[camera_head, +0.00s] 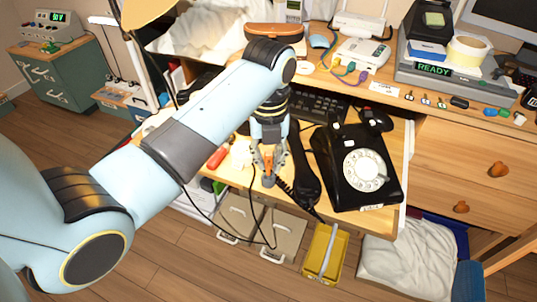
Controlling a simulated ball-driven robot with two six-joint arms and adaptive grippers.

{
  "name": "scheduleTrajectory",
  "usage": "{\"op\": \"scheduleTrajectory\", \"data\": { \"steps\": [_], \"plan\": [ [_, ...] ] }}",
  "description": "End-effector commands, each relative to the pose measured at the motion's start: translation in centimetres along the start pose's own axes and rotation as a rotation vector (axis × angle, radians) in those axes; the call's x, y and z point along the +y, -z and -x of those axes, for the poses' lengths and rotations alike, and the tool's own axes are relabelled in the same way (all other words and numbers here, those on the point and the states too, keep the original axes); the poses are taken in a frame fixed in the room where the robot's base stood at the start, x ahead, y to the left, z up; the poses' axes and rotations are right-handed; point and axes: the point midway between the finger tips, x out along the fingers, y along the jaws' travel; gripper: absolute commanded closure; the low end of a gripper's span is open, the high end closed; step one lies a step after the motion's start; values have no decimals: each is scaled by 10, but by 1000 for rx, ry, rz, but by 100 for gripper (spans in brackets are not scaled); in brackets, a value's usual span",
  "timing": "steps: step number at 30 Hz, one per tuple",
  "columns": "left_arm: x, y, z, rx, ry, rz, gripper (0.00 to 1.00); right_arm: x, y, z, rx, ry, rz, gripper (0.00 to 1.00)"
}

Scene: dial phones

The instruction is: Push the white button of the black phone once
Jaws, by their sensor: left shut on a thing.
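The black phone (338,143) stands on the pulled-out desk board, its white round dial (366,170) facing up. My left gripper (268,172) points down over the board, left of the handset and apart from the phone's dial. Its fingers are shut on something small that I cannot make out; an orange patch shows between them. My right gripper is not in view.
A dark keyboard (318,105) lies behind the phone and a black mouse (375,118) beside it. A red object (217,157) lies left of my gripper. Dark cords hang over the front edge. A yellow bin (323,255) stands below.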

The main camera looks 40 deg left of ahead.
Motion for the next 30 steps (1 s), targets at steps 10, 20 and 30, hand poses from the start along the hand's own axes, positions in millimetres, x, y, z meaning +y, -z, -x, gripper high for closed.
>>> {"op": "scheduleTrajectory", "data": {
  "steps": [10, 20, 30],
  "plan": [
    [0, 0, -1, 0, 0, 0, 100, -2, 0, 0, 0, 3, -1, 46],
    [0, 0, -8, 0, 0, 0, 100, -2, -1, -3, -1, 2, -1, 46],
    [0, 0, -17, 1, -1, 0, 100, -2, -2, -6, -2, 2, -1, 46]
  ]
}}
